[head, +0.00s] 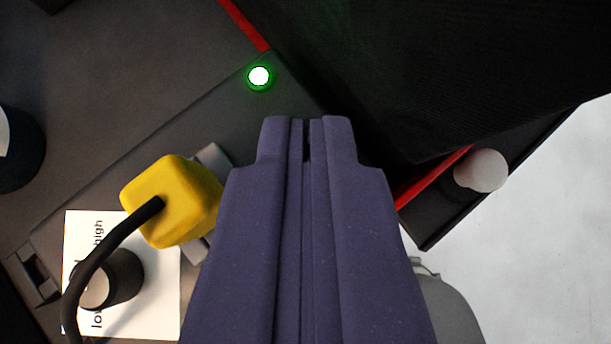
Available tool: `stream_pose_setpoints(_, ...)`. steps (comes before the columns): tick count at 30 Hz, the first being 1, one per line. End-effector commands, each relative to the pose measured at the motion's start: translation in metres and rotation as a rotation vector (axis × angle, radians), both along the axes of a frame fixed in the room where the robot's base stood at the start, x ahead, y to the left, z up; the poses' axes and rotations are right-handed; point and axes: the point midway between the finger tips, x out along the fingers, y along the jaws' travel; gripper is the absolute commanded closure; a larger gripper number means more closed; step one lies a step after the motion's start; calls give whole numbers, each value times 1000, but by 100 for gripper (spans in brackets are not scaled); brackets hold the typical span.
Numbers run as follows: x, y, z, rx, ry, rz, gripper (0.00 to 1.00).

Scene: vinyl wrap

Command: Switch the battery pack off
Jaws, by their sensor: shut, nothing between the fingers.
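My gripper (309,122) is shut and empty, its two purple fingers side by side in the lower middle of the head view. Just up and left of its tips, a round light (259,76) glows white with a green ring on a dark grey panel (150,125). I take this panel to be part of the battery pack, but its full outline is not visible. A small dark recessed part (36,275), perhaps a switch, sits at the lower left. The fingers hide part of the panel.
A yellow plug (172,200) with a black cable (100,250) stands left of my gripper. A dark knob (122,275) rises from a white low/high label (160,310). A light grey knob (480,171) and a large black surface (420,80) lie right.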

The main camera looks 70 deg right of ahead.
Motion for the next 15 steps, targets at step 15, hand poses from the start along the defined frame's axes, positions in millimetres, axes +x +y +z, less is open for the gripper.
stream_pose_setpoints(15, -55, 81, 96, 3, 4, 10, 100)
